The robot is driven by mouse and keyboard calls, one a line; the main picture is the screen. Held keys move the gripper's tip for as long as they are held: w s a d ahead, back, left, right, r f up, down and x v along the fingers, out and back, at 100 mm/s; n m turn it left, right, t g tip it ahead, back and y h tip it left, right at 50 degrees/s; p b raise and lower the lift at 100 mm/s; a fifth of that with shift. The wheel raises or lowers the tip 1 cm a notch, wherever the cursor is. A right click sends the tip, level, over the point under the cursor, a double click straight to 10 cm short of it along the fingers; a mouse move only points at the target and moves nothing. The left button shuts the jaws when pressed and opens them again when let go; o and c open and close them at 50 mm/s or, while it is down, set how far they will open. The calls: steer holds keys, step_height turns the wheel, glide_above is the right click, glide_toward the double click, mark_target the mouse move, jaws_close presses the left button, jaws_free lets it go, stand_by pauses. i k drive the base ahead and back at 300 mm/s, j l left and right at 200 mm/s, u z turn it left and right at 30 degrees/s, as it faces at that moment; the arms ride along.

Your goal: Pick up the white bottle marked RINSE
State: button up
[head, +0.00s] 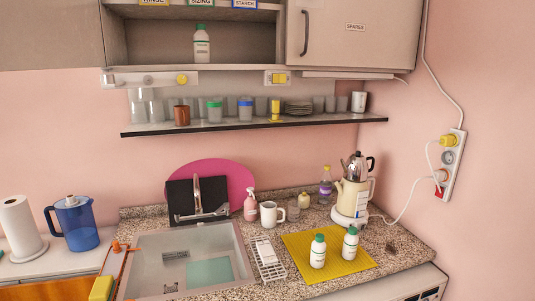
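Three white bottles with green caps are in the head view. One bottle (201,44) stands upright in the open wall cabinet, below the SIZING shelf label. Two more stand upright on the yellow ribbed mat (300,243) on the counter: a left bottle (318,252) and a right bottle (350,244), a small gap apart. The print on all three bottles is too small to read, so I cannot tell which is marked RINSE. A yellow RINSE label (153,2) is on the upper shelf edge. My gripper is not in view.
A white wire rack (268,259) stands left of the mat, beside the sink (150,264). A kettle on its stand (352,196), a mug (271,214) and a purple-labelled bottle (325,187) are behind. A shelf (340,119) with cups hangs above.

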mark_target(319, 249)
steer(key=k+l+u, duration=0.1)
steer(key=l, duration=0.35)
steer(key=k+l+u, duration=0.15)
steer(key=k+l, duration=0.15)
steer(key=k+l+u, duration=0.1)
steer(key=l, duration=0.45)
steer(key=k+l+u, duration=0.1)
steer(key=k+l, duration=0.25)
